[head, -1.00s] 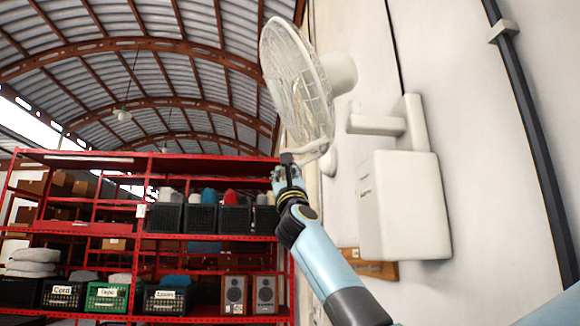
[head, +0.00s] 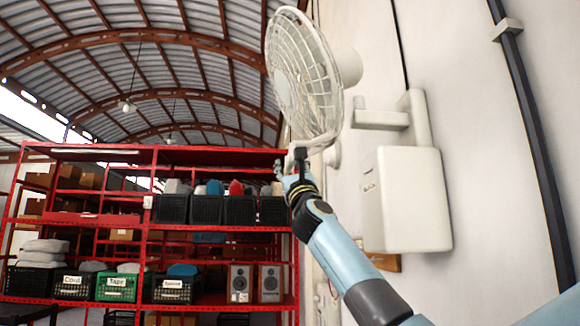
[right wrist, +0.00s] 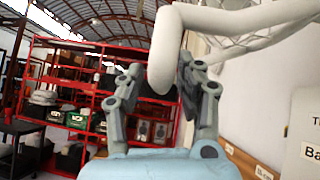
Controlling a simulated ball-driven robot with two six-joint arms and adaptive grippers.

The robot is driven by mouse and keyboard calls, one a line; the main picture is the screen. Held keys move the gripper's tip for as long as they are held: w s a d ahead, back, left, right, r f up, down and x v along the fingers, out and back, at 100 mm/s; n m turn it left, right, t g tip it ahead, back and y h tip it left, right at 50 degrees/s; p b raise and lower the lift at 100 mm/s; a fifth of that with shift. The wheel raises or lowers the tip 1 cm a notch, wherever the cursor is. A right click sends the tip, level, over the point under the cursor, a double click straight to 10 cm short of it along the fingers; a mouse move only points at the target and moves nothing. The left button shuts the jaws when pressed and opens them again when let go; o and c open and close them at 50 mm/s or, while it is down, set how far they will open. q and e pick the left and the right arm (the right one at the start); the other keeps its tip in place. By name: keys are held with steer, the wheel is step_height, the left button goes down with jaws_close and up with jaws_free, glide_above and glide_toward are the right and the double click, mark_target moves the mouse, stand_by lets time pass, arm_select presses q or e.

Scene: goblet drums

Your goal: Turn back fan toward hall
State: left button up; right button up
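The white wall fan (head: 302,82) has a round wire cage and shows in the upper middle of the head view. Its face points left and partly toward me, and its motor housing is on the right, near the wall. My right gripper (head: 297,160) is at the fan's lower edge. Part of the cage (right wrist: 245,40) shows behind the handle. My left gripper is not in view.
A white wall box (head: 405,205) and its bracket (head: 380,118) are right of the fan. A dark pipe (head: 530,130) runs down the wall. A red shelf (head: 150,225) with crates and speakers stands back left. The hall at left is open.

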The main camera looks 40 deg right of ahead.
steer(key=v, duration=1.2)
stand_by(0.5)
